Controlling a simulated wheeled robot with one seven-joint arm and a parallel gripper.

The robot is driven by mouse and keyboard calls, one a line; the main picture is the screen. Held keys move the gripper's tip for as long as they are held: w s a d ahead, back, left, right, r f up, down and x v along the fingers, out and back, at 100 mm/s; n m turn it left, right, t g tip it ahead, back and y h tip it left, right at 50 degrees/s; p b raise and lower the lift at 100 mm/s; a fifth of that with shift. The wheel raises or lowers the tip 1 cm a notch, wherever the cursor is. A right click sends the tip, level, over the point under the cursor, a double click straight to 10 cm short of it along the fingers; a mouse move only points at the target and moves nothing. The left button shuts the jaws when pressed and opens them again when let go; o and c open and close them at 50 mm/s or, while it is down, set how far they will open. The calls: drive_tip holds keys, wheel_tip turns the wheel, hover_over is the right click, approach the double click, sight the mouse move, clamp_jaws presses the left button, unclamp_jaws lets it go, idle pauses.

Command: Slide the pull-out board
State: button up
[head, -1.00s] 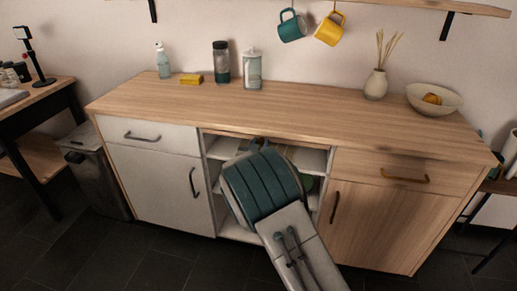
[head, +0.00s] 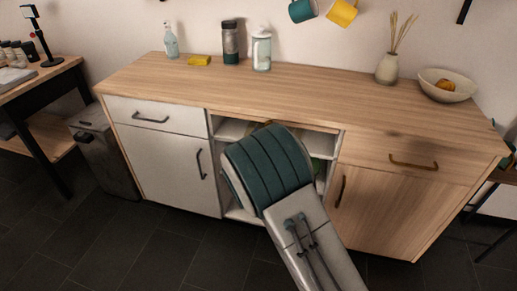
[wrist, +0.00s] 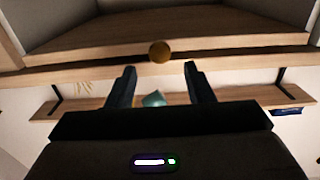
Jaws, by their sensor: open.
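In the wrist view, the pull-out board (wrist: 225,45) shows as a thin wooden edge running across the picture. A round brown-orange knob (wrist: 160,51) sits at the middle of it. My gripper (wrist: 158,67) is open and empty. Its two dark fingers stand left and right of the knob's line, with the knob showing in the gap just past the tips. I cannot tell whether anything touches. In the head view, my own arm covers the middle of the cabinet and hides the gripper, the knob and much of the board.
The wooden cabinet top (head: 300,90) carries a spray bottle (head: 171,40), a yellow sponge (head: 199,61), a dark jar (head: 231,42), a white dispenser (head: 262,50), a vase (head: 387,68) and a bowl (head: 446,88). A bin (head: 102,155) stands at left. The floor in front is clear.

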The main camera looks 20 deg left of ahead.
drive_tip(key=s, duration=0.8)
drive_tip(key=shift+d, duration=0.35)
drive_tip(key=shift+r, duration=0.1)
drive_tip(key=d+r+g+y+p, duration=0.2)
drive_tip(key=d+r+g+p, duration=0.55)
drive_tip(key=d+r, duration=0.7)
drive_tip(key=s+d+r+g+h+p, duration=0.1)
drive_tip(key=s+d+r+g+p, duration=0.2)
drive_tip(key=s+d, duration=0.8)
drive_tip(key=s+d+r+m+g+h+p, duration=0.1)
drive_tip(key=s+d+r+g+p, duration=0.3)
drive_tip(key=s+d, duration=0.8)
drive_tip(key=shift+s+d+r+g+h+p, duration=0.2)
drive_tip(key=shift+s+g+h+p, duration=0.3)
drive_tip(key=shift+h, duration=0.3)
